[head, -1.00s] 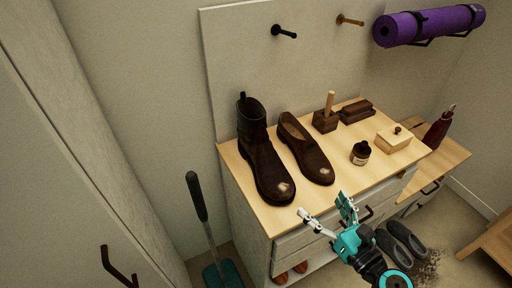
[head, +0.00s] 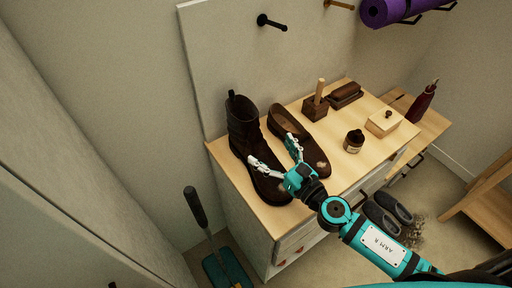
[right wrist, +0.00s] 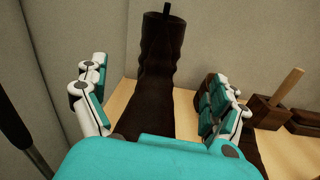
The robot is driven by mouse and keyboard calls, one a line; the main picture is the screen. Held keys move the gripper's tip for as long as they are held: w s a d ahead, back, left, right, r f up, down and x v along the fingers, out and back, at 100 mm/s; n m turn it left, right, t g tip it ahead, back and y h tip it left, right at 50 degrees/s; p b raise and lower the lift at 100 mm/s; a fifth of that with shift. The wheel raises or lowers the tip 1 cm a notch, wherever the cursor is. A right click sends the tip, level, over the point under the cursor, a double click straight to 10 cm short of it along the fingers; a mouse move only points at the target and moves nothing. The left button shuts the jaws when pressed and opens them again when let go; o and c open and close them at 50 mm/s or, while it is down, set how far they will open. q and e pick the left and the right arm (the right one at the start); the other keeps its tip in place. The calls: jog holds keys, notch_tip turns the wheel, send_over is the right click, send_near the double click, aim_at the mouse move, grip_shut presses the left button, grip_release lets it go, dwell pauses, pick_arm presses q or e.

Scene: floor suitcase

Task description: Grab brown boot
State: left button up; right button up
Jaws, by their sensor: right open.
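The brown boot (head: 243,128) is tall and dark and stands upright on the left end of the wooden cabinet top. My right gripper (head: 272,152) is open, with its fingers over the front part of the boot. In the right wrist view the boot (right wrist: 160,70) rises between the two spread fingers (right wrist: 162,98). The fingers show on either side of it, and I cannot tell whether they touch it. The boot's toe is partly hidden by the gripper. My left gripper is not in view.
A brown low shoe (head: 318,160) stands close to the right of the boot. Behind it are a wooden block with a handle (head: 315,107) and a brush (head: 345,95). A small jar (head: 353,141) and a pale box (head: 382,123) stand further right. A wall panel (head: 225,60) is close behind.

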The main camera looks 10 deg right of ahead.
aim_at(258, 137)
jog(key=x, duration=0.3)
jog(key=shift+w+a, duration=0.1)
jog(key=shift+w, duration=0.2)
jog(key=p+x, duration=0.1)
jog(key=x, duration=0.3)
jog(key=shift+w+a+f, duration=0.1)
jog(key=shift+w, duration=0.1)
jog(key=shift+w+a+f, duration=0.1)
jog(key=shift+w, duration=0.05)
jog(key=shift+c, duration=0.7)
jog(key=c, duration=1.6)
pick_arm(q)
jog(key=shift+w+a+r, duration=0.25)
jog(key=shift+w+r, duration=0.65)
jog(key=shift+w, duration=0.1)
pick_arm(e)
jog(key=shift+c, duration=0.8)
